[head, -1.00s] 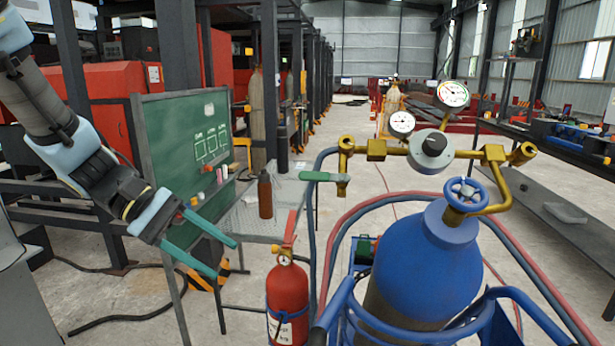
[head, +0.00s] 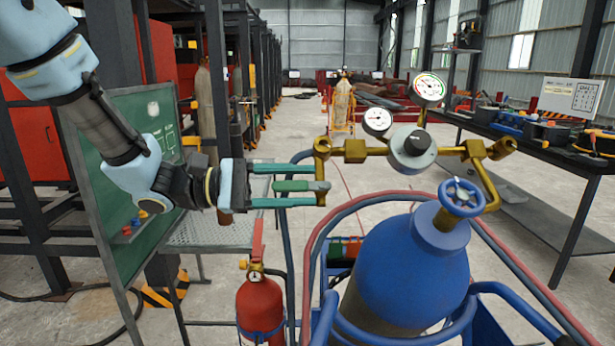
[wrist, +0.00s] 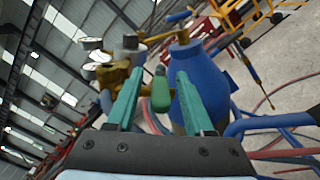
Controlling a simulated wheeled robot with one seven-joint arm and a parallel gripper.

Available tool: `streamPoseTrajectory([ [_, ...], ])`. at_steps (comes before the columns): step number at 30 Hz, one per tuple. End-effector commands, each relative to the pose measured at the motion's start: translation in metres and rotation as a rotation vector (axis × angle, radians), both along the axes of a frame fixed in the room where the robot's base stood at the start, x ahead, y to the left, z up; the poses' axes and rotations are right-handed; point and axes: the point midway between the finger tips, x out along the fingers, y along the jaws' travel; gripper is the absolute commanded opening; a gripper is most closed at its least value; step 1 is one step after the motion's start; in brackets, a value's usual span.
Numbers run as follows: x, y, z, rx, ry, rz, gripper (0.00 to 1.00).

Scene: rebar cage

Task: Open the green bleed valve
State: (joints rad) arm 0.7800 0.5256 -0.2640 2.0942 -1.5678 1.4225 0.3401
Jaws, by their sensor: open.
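The green bleed valve handle (head: 300,186) is a lever lying level at the left end of the brass manifold (head: 355,151). My gripper (head: 315,185) is open, its two teal fingers level, one above and one below the handle in the head view. In the wrist view the green handle (wrist: 160,92) shows between the two fingers (wrist: 155,95), apart from the left one and nearer the right one. I cannot tell whether either finger touches it.
A blue gas cylinder (head: 410,270) with a blue handwheel (head: 462,197) stands at the right in a blue cart frame with hoses. A red extinguisher (head: 260,305) stands below my gripper. A green board (head: 110,180) is at the left, and a workbench (head: 520,130) at the right.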

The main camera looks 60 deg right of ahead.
Motion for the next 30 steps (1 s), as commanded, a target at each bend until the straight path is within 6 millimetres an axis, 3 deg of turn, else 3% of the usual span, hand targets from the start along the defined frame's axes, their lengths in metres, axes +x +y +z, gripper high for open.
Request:
streamPoseTrajectory([
  [6, -0.0135, -0.0100, 0.0003, 0.000, -0.001, 0.001, 0.53],
  [15, -0.0143, -0.0108, -0.0006, 0.000, -0.001, 0.001, 0.51],
  [27, -0.0140, -0.0106, -0.0004, 0.000, -0.002, 0.002, 0.06],
  [30, -0.0140, -0.0106, -0.0004, 0.000, -0.002, 0.002, 0.00],
])
